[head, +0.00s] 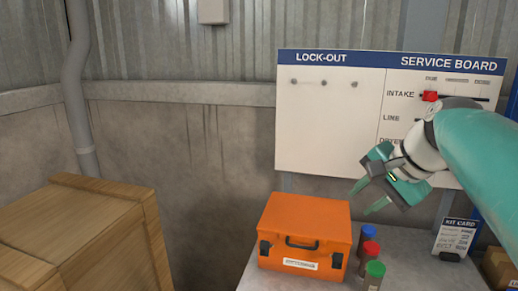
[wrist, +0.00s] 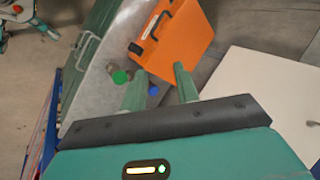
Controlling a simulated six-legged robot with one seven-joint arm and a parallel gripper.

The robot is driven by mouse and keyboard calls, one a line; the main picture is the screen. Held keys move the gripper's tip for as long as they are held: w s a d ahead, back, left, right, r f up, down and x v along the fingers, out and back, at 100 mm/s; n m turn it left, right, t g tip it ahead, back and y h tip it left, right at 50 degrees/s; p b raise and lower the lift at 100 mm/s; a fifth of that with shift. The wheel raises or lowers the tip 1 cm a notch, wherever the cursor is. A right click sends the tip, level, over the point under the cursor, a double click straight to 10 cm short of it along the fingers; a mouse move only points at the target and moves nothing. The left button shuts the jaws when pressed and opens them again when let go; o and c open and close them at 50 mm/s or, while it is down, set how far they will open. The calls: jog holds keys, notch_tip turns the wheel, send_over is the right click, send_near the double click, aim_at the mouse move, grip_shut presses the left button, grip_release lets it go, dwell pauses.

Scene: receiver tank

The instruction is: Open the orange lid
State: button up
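The orange lid (head: 308,217) tops an orange case (head: 300,260) on a grey table and looks shut. The case has dark corner latches, a dark front handle (head: 300,243) and a white label. It also shows in the wrist view, where the orange case (wrist: 180,40) lies beyond the fingertips, its handle at the left. My gripper (head: 368,198) is above and right of the case in the head view, apart from it. Its two green fingers (wrist: 160,73) are spread with nothing between them.
Bottles with blue (head: 369,232), red (head: 370,248) and green (head: 375,268) caps stand close to the case's right side. A kit card (head: 455,238) stands further right on the table (head: 410,265). A service board (head: 330,120) is behind. A wooden crate (head: 80,230) is at left.

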jog(key=s+a+f+n+h, duration=0.2)
jog(key=s+a+f+n, duration=0.2)
jog(key=s+f, duration=0.5)
jog(key=shift+s+f+n, duration=0.2)
jog(key=shift+f+n, duration=0.15)
jog(key=shift+n, duration=0.45)
jog(key=s+f+n, duration=0.1)
jog(key=s+f, duration=0.1)
jog(key=s+f+n+h, duration=0.1)
jog(key=s+f+n, duration=0.1)
jog(key=f, duration=0.1)
jog(key=s+a+f+n, duration=0.1)
jog(key=s+f, duration=0.1)
jog(key=f, duration=0.1)
jog(key=shift+n+h, duration=0.3)
jog(key=shift+n, duration=0.1)
jog(key=c, duration=0.3)
jog(key=shift+s+d+f, duration=0.1)
jog(key=shift+s+f, duration=0.05)
jog(key=shift+f, duration=0.05)
jog(key=c, duration=0.4)
grip_shut()
